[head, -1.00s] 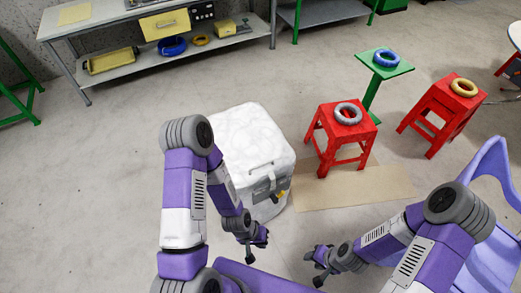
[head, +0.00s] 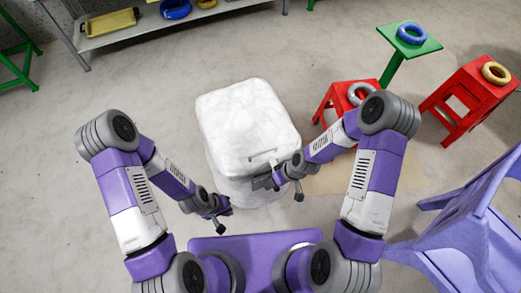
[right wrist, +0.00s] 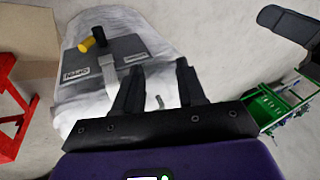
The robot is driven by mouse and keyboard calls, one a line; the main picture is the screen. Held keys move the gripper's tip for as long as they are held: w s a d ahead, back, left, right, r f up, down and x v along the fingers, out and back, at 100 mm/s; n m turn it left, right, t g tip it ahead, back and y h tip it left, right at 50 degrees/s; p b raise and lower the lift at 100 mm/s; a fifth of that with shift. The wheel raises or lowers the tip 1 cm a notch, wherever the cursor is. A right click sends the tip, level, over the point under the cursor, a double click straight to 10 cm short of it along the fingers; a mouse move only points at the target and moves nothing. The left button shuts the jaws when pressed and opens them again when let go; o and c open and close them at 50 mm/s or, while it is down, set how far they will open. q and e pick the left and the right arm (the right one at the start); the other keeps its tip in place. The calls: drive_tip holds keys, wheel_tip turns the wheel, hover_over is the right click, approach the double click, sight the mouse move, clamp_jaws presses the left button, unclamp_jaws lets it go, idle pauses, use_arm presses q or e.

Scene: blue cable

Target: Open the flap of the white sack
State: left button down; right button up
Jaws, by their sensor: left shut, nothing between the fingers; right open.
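The white sack (head: 245,110) stands upright on the floor in front of me, its broad top facing up. A strap or handle shows near its front top edge. A dark grey panel (right wrist: 105,62) with a label and a yellow-and-black item (right wrist: 92,42) shows on the sack (right wrist: 160,30) in the right wrist view. My right gripper (head: 278,182) is open at the sack's front right side; its fingers (right wrist: 160,85) are apart with no object clearly between them. I cannot tell whether they touch the sack. My left gripper (head: 222,212) is shut and empty, in front of the sack's lower left.
Red stools (head: 468,98) and a green stand (head: 410,42) carrying rings are at the right. A purple chair (head: 465,235) stands at the lower right. A shelf (head: 125,40) runs along the back. The floor left of the sack is clear.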

sight(263, 151)
drive_tip(key=w+d+r+n+b, duration=0.1)
drive_tip(key=w+r+n+b, duration=0.2)
drive_tip(key=w+n+b, duration=0.95)
drive_tip(key=w+a+f+n+p, duration=0.1)
drive_tip(key=f, duration=0.1)
drive_tip(key=w+f+n+p, duration=0.1)
drive_tip(key=f+n, duration=0.1)
drive_tip(key=w+a+f+n, duration=0.1)
drive_tip(key=f, duration=0.1)
drive_tip(key=shift+w+a+f+p, duration=0.2)
drive_tip(key=shift+w+a+p, duration=0.05)
drive_tip(key=shift+a+p, duration=0.15)
drive_tip(key=shift+d, duration=0.1)
clamp_jaws()
